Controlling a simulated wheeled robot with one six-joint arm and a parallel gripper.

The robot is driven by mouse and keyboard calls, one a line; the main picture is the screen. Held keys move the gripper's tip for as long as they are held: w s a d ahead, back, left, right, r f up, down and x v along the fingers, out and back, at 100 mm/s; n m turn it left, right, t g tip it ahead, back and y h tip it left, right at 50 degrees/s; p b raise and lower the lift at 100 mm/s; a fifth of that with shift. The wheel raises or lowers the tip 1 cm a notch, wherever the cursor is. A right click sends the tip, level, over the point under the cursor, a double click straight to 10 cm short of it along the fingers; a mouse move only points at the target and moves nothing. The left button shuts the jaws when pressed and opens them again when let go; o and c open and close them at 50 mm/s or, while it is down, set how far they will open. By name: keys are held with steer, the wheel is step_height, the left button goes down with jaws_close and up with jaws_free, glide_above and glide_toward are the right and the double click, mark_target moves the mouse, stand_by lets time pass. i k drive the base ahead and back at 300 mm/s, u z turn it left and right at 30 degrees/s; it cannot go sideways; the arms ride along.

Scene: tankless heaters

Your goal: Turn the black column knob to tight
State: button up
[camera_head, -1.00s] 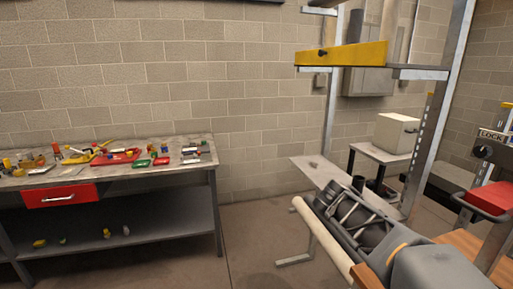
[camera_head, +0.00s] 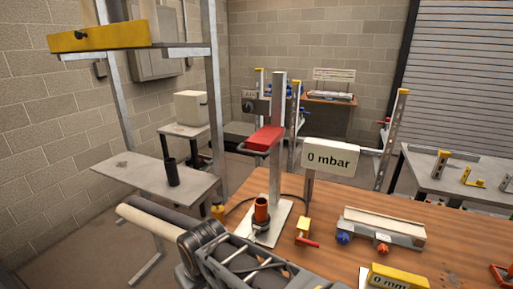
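The black column knob (camera_head: 247,106) is a small dark round knob beside an upright grey metal column (camera_head: 278,115). A small pale label plate (camera_head: 250,94) sits just above the knob; its lettering is too small to read now. The column stands on a light base plate on the wooden bench, and a red block (camera_head: 264,138) juts from it below the knob. The knob's setting is too small to make out. My folded dark arm lies at the bottom of the view, well apart from the knob. I cannot make out my gripper's fingers there.
An orange-red cylinder (camera_head: 261,211) stands at the column's foot. A "0 mbar" sign (camera_head: 331,158), a red-handled valve (camera_head: 304,231) and a pale fixture (camera_head: 383,226) are on the wooden bench (camera_head: 340,195). A grey side table (camera_head: 140,180) holds a black cylinder (camera_head: 172,172).

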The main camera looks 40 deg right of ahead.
mark_target(248, 107)
steer(key=z, duration=1.1)
